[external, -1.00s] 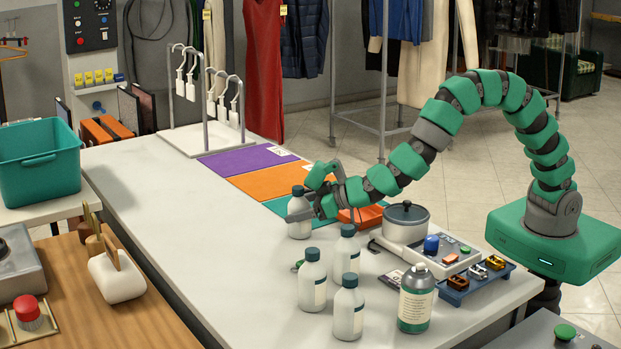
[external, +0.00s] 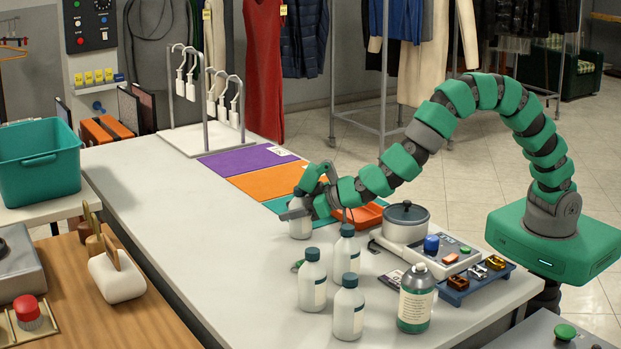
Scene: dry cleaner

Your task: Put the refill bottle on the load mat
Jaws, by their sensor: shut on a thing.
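Similar white bottles with dark caps and pale labels stand nearer: one (external: 312,282) at left, one (external: 347,252) behind and one (external: 348,310) in front. Purple (external: 240,161), orange (external: 262,182) and teal (external: 285,205) mats lie in a row beyond the gripper. Their labels are too small to read.
An orange tray (external: 368,216) lies right of the gripper, partly behind my arm. A lidded pot on a scale-like device (external: 405,222), a dark canister (external: 415,300) and a blue rack (external: 474,283) stand at right. A white hanger stand (external: 205,138) is at the back. The counter's left side is clear.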

